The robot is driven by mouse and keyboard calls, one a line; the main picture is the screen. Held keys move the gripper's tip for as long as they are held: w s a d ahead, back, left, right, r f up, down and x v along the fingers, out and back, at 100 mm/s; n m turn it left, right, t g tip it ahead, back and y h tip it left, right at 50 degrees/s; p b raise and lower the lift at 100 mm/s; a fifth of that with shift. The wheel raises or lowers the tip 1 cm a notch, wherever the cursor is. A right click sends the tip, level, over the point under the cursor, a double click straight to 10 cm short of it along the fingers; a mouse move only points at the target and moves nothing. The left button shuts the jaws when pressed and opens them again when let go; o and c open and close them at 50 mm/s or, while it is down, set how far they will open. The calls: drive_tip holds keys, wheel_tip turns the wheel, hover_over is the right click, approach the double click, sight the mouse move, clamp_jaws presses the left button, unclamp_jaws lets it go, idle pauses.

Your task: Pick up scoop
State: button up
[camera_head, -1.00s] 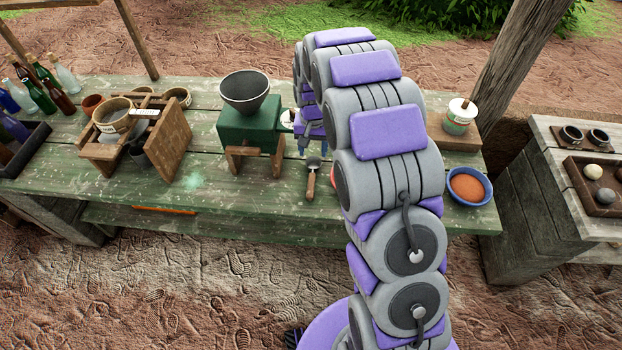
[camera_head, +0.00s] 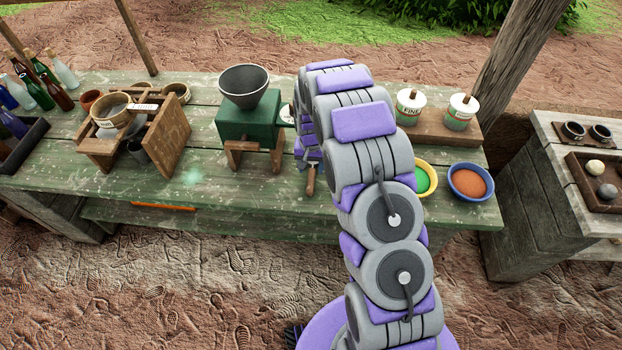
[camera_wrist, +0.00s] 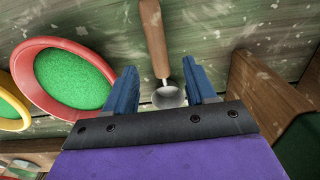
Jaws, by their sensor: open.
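The scoop lies on the green table, with a brown wooden handle (camera_wrist: 153,40) and a grey metal bowl (camera_wrist: 168,97) in the wrist view. In the head view the scoop's handle (camera_head: 310,181) shows beside my arm, near the table's front edge. My gripper (camera_wrist: 160,85) is open, with one blue finger on each side of the scoop's bowl and neck. I cannot tell whether the fingers touch it. In the head view my gripper (camera_head: 308,160) is mostly hidden by my arm.
A red bowl of green powder (camera_wrist: 38,45) is close to the left finger. A green grinder (camera_head: 248,122) stands left of my arm. A blue bowl (camera_head: 488,190) and jars (camera_head: 410,104) are on the right. The table front between the wooden stand (camera_head: 180,145) and grinder is clear.

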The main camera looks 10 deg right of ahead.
sight(311, 175)
wheel_tip(311, 175, down, 6)
drive_tip(key=shift+r+b, duration=0.1)
drive_tip(key=shift+b, duration=0.35)
clamp_jaws()
idle(0.4)
